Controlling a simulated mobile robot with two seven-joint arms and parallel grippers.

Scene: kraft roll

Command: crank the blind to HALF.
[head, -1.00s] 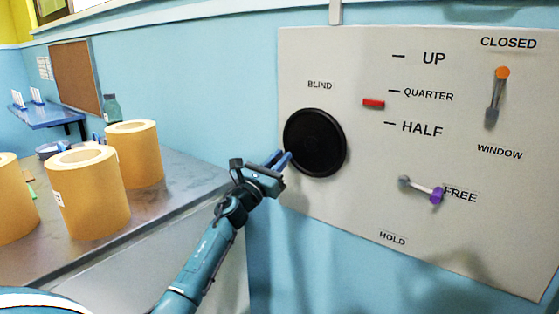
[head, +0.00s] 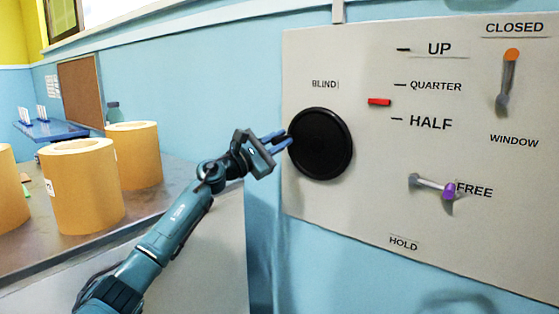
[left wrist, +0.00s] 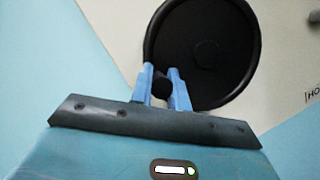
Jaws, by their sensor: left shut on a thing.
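The black blind crank wheel (head: 325,145) is on a pale wall panel below the word BLIND. My left gripper (head: 284,142) is at the wheel's left edge, and its blue fingers are shut on the small dark crank knob (left wrist: 162,86), one on each side in the left wrist view. The wheel also fills the top of that view (left wrist: 203,30). The red marker (head: 379,101) sits between the QUARTER and HALF ticks, about midway. The purple-tipped lever (head: 430,184) points right at FREE. My right gripper is not in view.
The orange-tipped window lever (head: 508,80) points up at CLOSED. Several large kraft rolls (head: 80,190) stand on a grey counter (head: 160,203) at the left. The wall below the panel is clear.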

